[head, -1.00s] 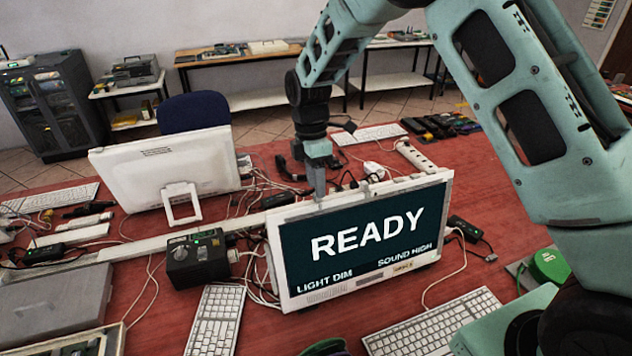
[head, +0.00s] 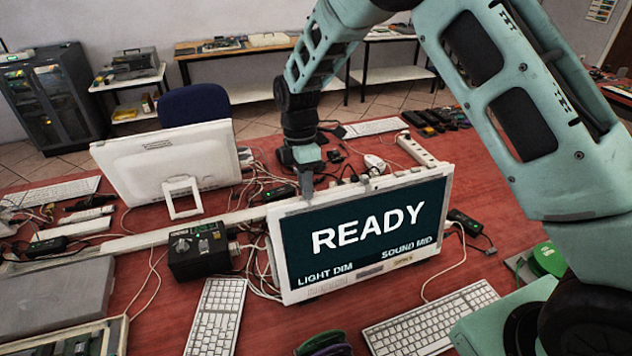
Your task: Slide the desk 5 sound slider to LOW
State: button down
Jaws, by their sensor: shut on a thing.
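The desk 5 monitor (head: 366,222) stands on the red desk, its dark screen reading READY, LIGHT DIM and SOUND MID. My gripper (head: 308,192) points down at the monitor's top edge, left of its middle. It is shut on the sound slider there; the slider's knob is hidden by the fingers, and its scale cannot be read. A small grey piece (head: 371,171) stands up from the same top edge, further right.
A black box with a dial (head: 197,252) stands left of the monitor. Keyboards (head: 216,317) lie in front, with loose cables around them. A power strip (head: 416,150) lies behind. A second white monitor (head: 168,165) stands at the back left.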

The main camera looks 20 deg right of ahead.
jog(key=shift+a, duration=0.85)
jog(key=c, duration=1.3)
grip_release()
jog(key=shift+r, duration=0.15)
jog(key=b+v, duration=0.4)
jog(key=v, duration=1.3)
jog(key=shift+r, duration=0.15)
